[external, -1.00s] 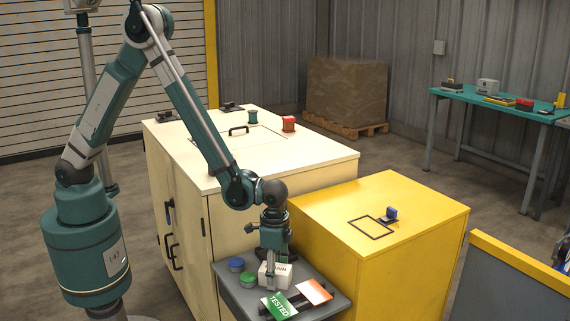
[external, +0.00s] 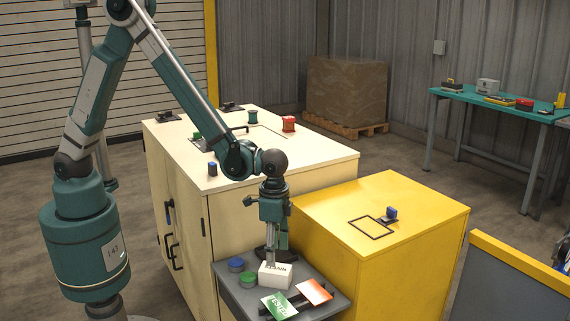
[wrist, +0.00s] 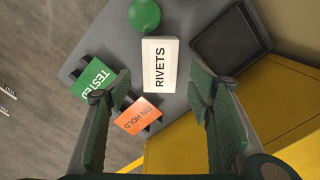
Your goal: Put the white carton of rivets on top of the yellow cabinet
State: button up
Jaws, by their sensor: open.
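The white carton of rivets (external: 276,275) sits on the small grey side table. In the wrist view the carton (wrist: 160,65) lies with its RIVETS label facing up. My gripper (external: 277,252) is open and empty, pointing down just above the carton. In the wrist view its two fingers (wrist: 155,98) stand apart, with the carton ahead of and between their tips. The yellow cabinet (external: 330,205) stands to the right of the side table.
On the grey side table (external: 232,290) are a blue disc (external: 236,264), a green disc (external: 248,280), a green TESTED card (external: 279,305), an orange ON HOLD card (external: 314,291) and a dark tray (wrist: 230,40). A cream cabinet (external: 300,155) stands behind. Most of the yellow top is clear.

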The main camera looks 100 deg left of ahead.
jog(key=shift+r, duration=1.4)
jog(key=shift+r, duration=0.1)
notch_tip(320, 180, up, 11)
jog(key=t, duration=0.2)
send_over(275, 267)
jog(key=s+d, duration=0.1)
jog(key=s, duration=0.4)
jog(key=s+r+t, duration=0.1)
jog(key=s+r, duration=0.6)
jog(key=r, duration=0.2)
jog(key=s+d+r+t, duration=0.1)
jog(key=s+r+t, duration=0.1)
jog(key=s, duration=0.7)
jog(key=s+d+r+t, duration=0.1)
jog(key=s+r, duration=0.4)
jog(key=s, duration=0.5)
jog(key=shift+s+d+t, duration=0.15)
jog(key=shift+s+t, duration=0.05)
jog(key=shift+t, duration=0.4)
